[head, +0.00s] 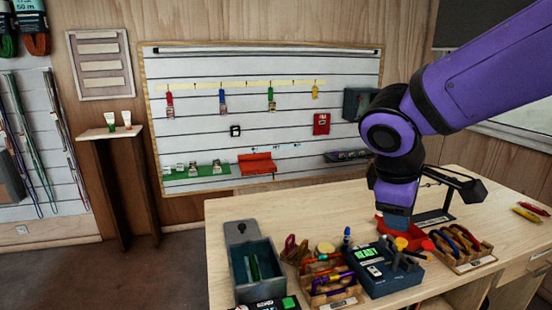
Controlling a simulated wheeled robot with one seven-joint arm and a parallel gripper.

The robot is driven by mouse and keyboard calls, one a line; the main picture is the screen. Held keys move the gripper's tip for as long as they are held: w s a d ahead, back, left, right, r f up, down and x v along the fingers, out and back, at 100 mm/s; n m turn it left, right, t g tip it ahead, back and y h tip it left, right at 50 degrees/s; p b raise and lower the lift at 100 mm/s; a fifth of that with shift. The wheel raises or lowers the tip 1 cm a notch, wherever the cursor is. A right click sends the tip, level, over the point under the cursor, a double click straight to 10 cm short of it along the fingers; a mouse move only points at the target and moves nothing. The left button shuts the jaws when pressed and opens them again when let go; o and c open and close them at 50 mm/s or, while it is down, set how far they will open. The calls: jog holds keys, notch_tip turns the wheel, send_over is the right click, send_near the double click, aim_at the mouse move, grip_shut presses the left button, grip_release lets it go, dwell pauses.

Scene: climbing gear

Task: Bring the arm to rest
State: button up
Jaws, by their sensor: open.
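My purple arm reaches in from the upper right and bends down at a dark-jointed elbow. My gripper (397,222) is at its lower end, pointing down over the workbench (285,210), just above or in front of a red tray (419,240). I see no object held in it. Its fingertips are small and hard to make out against the things behind. How far it stands above the bench I cannot tell exactly.
On the bench are a grey open box (239,272), a wooden tool tray (312,290), a blue device with a green screen (385,275), a wooden carabiner rack (462,262) and a black stand (470,188). A pegboard (215,110) hangs behind. The bench's back left is clear.

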jog(key=s+d+r+m+t+y, duration=0.1)
jog(key=s+d+r+m+y, duration=0.1)
jog(key=s+d+r+m, duration=0.1)
jog(key=s+d+r+m+t+y, duration=0.1)
jog(key=s+d+r+m+y, duration=0.1)
jog(key=s+d+m, duration=0.3)
jog(key=shift+s+r+m, duration=0.4)
jog(key=shift+s+m, duration=0.9)
jog(key=shift+s, duration=0.75)
jog(key=shift+c, duration=0.2)
